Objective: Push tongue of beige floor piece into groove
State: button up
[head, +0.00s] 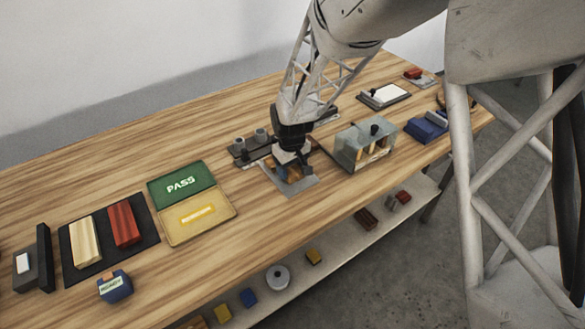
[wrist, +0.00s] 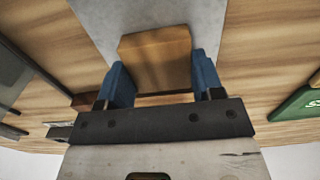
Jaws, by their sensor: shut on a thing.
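My gripper (head: 291,172) is low over a grey plate (head: 303,187) in the middle of the table. In the wrist view its two blue fingers (wrist: 162,82) are on either side of a tan wooden piece (wrist: 157,60), which looks like the beige floor piece, and are shut on it. A thin wooden strip (wrist: 165,99) shows between the fingers, close to the gripper body. A brown block end (wrist: 85,101) shows beside the left finger. The tongue and groove cannot be made out, so I cannot tell whether they are joined.
A grey box fixture (head: 350,153) stands close right of my gripper, and a dark fixture with round posts (head: 250,147) close left. Further left are a green PASS panel (head: 181,186) with a tan panel (head: 211,218), and a black tray (head: 106,252) holding cream and red blocks.

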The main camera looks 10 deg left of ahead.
aim_at(290, 168)
jog(key=shift+w+a, duration=0.25)
jog(key=o, duration=1)
jog(key=shift+r, duration=3.9)
